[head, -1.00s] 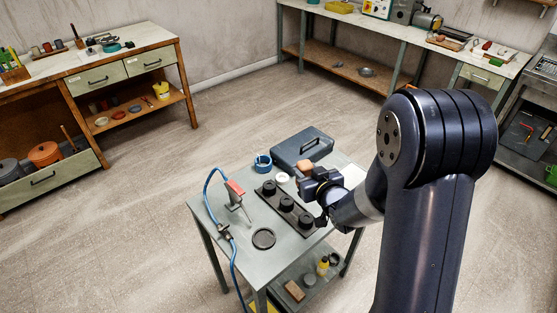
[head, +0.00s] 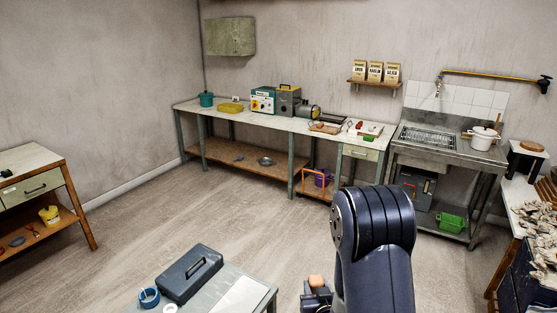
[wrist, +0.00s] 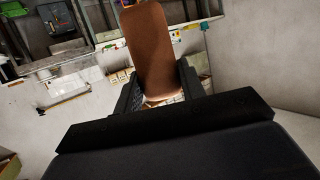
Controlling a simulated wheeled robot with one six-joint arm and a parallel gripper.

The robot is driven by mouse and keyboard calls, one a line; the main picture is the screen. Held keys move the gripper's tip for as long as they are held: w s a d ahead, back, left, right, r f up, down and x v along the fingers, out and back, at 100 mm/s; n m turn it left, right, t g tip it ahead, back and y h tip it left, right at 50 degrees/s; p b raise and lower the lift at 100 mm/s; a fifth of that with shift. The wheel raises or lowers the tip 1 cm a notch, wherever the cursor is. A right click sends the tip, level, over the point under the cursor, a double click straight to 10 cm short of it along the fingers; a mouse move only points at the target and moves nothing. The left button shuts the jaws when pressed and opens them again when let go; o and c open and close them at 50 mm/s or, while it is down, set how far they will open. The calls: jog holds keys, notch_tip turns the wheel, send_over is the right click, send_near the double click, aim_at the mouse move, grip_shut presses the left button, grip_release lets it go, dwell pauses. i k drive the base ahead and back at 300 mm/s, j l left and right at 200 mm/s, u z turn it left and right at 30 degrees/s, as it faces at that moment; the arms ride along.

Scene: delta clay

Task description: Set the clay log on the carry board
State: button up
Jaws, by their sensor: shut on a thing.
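The clay log, an orange-brown rounded block, stands up between the jaws in the wrist view (wrist: 150,45). My gripper (wrist: 159,88) is shut on it, with a dark finger on each side. In the head view only the log's pale orange end (head: 315,281) shows above my gripper (head: 316,298), low in the picture and right of the small table. The log is held in the air. I cannot tell for certain which thing is the carry board; a flat wooden board (head: 326,128) with items lies on the back bench.
A small table with a blue-grey case (head: 190,272) and blue tape roll (head: 149,297) is close at lower left. A long bench (head: 222,116) stands along the back wall, beside a steel sink unit (head: 440,152). Open floor (head: 240,205) lies between. A cluttered bench is at far right.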

aim_at(330, 130)
jog(key=i+l+z, duration=0.9)
jog(key=i+z, duration=0.2)
jog(key=i, duration=0.15)
jog(key=i+u, duration=0.45)
jog(key=i, duration=0.3)
jog(key=i+l+u, duration=0.2)
jog(key=i+u, duration=0.25)
jog(key=i, duration=0.25)
jog(key=i+j+u, duration=0.15)
jog(key=i+u, duration=0.15)
jog(key=i, duration=0.65)
jog(key=i+u, duration=0.35)
jog(key=i, duration=0.55)
jog(key=i+j+z, duration=0.1)
jog(key=i+z, duration=0.3)
jog(key=i+j+z, duration=0.4)
jog(key=i, duration=0.2)
jog(key=i+j+z, duration=0.85)
jog(key=k+j, duration=0.05)
